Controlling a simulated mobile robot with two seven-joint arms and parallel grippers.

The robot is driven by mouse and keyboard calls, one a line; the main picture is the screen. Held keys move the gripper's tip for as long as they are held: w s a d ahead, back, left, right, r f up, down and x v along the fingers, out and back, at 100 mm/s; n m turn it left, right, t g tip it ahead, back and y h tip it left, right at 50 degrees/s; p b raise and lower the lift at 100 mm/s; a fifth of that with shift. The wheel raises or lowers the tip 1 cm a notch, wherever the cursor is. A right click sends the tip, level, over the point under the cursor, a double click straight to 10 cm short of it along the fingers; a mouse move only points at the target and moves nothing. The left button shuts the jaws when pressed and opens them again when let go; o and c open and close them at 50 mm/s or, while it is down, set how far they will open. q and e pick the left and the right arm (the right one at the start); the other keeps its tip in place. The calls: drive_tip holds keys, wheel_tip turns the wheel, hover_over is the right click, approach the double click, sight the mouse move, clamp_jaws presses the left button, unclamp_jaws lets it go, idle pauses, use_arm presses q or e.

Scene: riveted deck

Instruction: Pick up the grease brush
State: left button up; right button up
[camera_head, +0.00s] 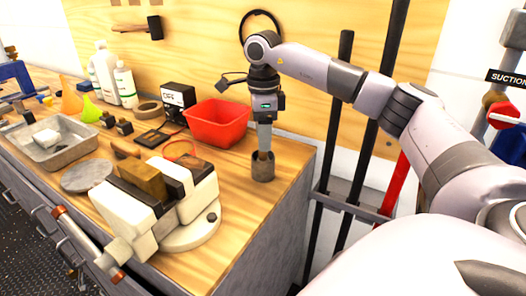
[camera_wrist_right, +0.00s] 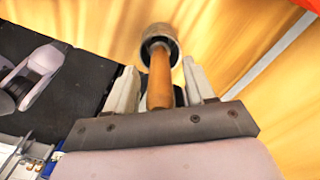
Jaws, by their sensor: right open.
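The grease brush shows in the right wrist view as an orange-brown wooden handle (camera_wrist_right: 160,82) that rises from a small round cup (camera_wrist_right: 158,34). Its bristle end is hidden in the cup. In the head view the cup (camera_head: 263,171) stands on the bench near its right end. My right gripper (camera_head: 264,150) points down just above the cup. In the right wrist view its two pale fingers (camera_wrist_right: 160,85) are apart, one on each side of the handle, with a gap visible on the left. My left gripper is not in view.
A red bin (camera_head: 217,124) stands just left of my right gripper. A large vise (camera_head: 160,205) sits at the bench front. A metal tray (camera_head: 50,158), bottles (camera_head: 125,85) and a black box (camera_head: 178,97) are farther left. Dark poles (camera_head: 338,110) stand beyond the bench's right edge.

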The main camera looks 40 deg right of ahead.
drive_tip(key=shift+f, duration=0.45)
clamp_jaws()
drive_tip(key=shift+r, duration=0.15)
wheel_tip(320, 180, up, 8)
drive_tip(key=shift+r+p, duration=0.2)
drive_tip(key=shift+p, duration=0.15)
wheel_tip(320, 180, up, 12)
drive_tip(key=p, duration=0.5)
drive_tip(key=shift+f, duration=0.25)
